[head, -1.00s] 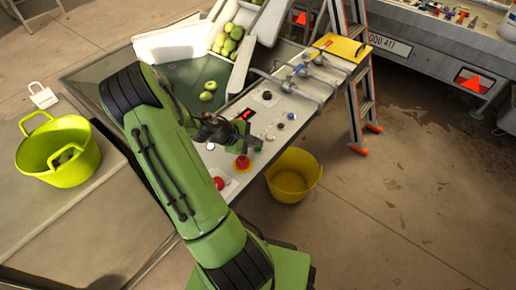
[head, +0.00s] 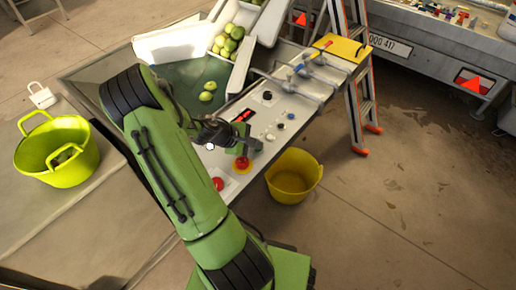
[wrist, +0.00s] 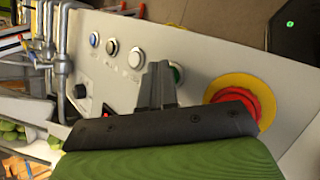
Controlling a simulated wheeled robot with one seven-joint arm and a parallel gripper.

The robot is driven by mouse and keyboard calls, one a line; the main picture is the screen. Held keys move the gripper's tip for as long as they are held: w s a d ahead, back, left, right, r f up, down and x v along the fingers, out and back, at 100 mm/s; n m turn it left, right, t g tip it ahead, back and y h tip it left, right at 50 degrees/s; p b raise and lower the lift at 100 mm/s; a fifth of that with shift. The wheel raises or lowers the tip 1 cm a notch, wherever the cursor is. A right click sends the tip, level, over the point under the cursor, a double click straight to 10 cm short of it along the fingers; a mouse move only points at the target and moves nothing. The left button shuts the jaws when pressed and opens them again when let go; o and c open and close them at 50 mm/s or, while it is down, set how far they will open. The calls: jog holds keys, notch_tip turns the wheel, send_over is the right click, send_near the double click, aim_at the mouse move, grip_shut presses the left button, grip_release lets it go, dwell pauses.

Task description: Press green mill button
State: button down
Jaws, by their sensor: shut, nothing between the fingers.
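The green button (wrist: 179,72) is on the pale control panel (wrist: 205,55). In the wrist view only part of it shows, beside and behind my fingertips. In the head view my gripper (head: 257,146) covers the spot where it is. My gripper is shut and empty, and in the wrist view its fingers (wrist: 158,82) point at the panel right by the green button. I cannot tell whether the fingertips touch it.
A red mushroom button on a yellow ring (wrist: 243,98) is close to the right of the green one in the wrist view. A white button (wrist: 134,59) is to its left. Another red button (head: 218,184) and a yellow bucket (head: 294,175) are nearby.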

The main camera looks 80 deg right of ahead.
aim_at(255, 150)
dwell(0.3)
jog(key=shift+r+p, duration=0.75)
jog(key=shift+r, duration=0.05)
notch_tip(255, 150, up, 5)
jog(key=p, duration=0.4)
jog(key=shift+r+p, duration=0.1)
jog(key=shift+p, duration=0.25)
dwell(0.3)
